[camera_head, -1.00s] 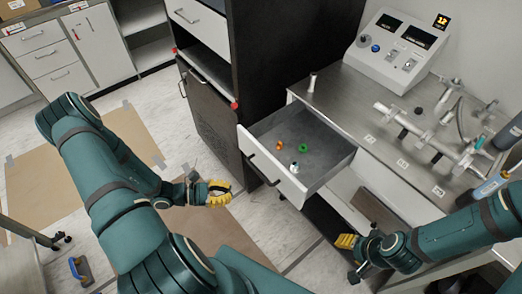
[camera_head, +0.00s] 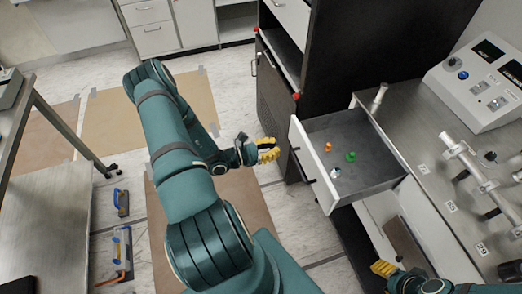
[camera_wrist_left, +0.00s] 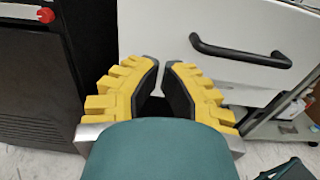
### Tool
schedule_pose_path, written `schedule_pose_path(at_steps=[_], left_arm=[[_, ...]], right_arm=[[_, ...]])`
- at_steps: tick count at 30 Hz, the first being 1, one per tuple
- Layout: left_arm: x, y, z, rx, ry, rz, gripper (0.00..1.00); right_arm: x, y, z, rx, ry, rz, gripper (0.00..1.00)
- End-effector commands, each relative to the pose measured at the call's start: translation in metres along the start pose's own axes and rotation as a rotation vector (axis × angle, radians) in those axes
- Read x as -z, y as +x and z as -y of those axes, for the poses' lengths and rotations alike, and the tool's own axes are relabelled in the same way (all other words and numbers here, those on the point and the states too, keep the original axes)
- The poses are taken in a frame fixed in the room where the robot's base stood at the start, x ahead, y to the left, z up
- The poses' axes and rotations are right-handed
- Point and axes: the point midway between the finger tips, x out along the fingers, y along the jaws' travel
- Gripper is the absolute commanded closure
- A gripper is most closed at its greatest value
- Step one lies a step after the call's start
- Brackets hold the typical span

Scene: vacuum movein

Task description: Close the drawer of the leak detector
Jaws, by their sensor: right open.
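The leak detector's drawer (camera_head: 362,135) is pulled out to the left in the head view, with a white front, grey inside and dark handle. Small orange (camera_head: 328,147), green (camera_head: 351,156) and white (camera_head: 335,173) pieces lie in it. My left gripper (camera_head: 270,150) is left of the drawer front, apart from it and holding nothing visible. In the left wrist view its yellow fingers (camera_wrist_left: 161,75) point at the white front (camera_wrist_left: 235,72), left of the handle (camera_wrist_left: 240,50); the tips nearly meet with a narrow gap. My right gripper (camera_head: 383,268) is open, below the drawer.
A tall black cabinet (camera_head: 335,75) stands just behind the drawer. A white console (camera_head: 485,80) and metal fittings (camera_head: 465,155) are on the steel top (camera_head: 400,125). A steel table (camera_head: 45,200) is at the left. Blue-handled tools (camera_head: 122,202) lie on the floor.

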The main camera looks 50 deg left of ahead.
Motion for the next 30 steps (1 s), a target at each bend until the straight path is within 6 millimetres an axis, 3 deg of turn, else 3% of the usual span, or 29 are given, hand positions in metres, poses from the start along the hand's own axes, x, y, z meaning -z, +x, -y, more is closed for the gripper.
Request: schedule_pose_path(at_steps=[3,10,30], left_arm=[[0.0,0.023,0.001,0.004,0.001,0.002,1.0],[0.0,0.051,0.0,0.002,0.002,0.0,1.0],[0.0,0.066,0.001,0.002,0.001,0.001,1.0]], right_arm=[[-0.001,0.001,-0.001,0.0,0.0,0.001,0.53],[-0.002,0.003,-0.001,0.0,-0.001,0.004,0.53],[-0.002,0.004,-0.001,0.0,-0.001,0.004,0.53]])
